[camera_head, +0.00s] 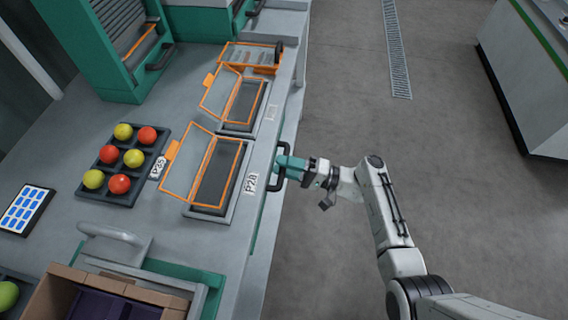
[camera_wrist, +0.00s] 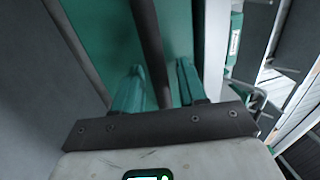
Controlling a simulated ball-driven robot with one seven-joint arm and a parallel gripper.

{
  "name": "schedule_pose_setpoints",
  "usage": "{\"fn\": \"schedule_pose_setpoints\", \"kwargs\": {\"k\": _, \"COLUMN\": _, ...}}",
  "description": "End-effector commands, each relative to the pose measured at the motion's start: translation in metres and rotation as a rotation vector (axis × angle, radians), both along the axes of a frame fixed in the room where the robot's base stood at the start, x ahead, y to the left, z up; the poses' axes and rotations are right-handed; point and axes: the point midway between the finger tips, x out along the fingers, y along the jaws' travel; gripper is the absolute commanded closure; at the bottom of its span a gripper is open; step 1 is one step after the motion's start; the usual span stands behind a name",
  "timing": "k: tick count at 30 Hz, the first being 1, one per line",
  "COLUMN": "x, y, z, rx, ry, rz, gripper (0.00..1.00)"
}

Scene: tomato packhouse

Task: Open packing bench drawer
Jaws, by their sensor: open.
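The packing bench (camera_head: 205,255) runs along the left of the head view, with a green drawer front (camera_head: 257,222) on its right side. A dark bar handle (camera_head: 272,178) stands out from that front. My gripper (camera_head: 284,166) is at the handle, its green fingers pointing at the bench. In the wrist view the handle bar (camera_wrist: 150,50) passes between the two open fingers (camera_wrist: 160,88), with the green drawer front (camera_wrist: 178,40) behind it. I cannot tell whether either finger touches the bar. The drawer looks shut, its front close to the bench side.
Orange-framed hinged lids (camera_head: 205,165) stand open on the bench top. A black tray (camera_head: 95,184) holds red and yellow tomatoes. A cardboard box (camera_head: 60,275) is at the lower left. The floor (camera_head: 350,130) right of the bench is clear up to a white counter (camera_head: 525,75).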

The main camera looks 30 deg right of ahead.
Motion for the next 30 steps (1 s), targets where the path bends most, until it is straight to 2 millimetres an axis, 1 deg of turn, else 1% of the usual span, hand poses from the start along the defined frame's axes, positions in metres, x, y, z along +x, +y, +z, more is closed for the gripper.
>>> {"fn": "schedule_pose_setpoints", "kwargs": {"k": 3, "x": 0.0023, "y": 0.0034, "z": 0.0005, "rx": 0.000, "ry": 0.001, "rz": 0.000, "gripper": 0.59}}
{"fn": "schedule_pose_setpoints", "kwargs": {"k": 10, "x": 0.0024, "y": 0.0037, "z": 0.0004, "rx": 0.000, "ry": 0.001, "rz": 0.000, "gripper": 0.59}}
{"fn": "schedule_pose_setpoints", "kwargs": {"k": 11, "x": 0.0024, "y": 0.0037, "z": 0.0004, "rx": -0.001, "ry": 0.001, "rz": 0.000, "gripper": 0.61}}
{"fn": "schedule_pose_setpoints", "kwargs": {"k": 23, "x": 0.0021, "y": 0.0035, "z": 0.0001, "rx": 0.000, "ry": 0.001, "rz": 0.000, "gripper": 0.99}}
{"fn": "schedule_pose_setpoints", "kwargs": {"k": 30, "x": 0.0020, "y": 0.0035, "z": -0.0001, "rx": -0.001, "ry": 0.002, "rz": 0.000, "gripper": 1.00}}
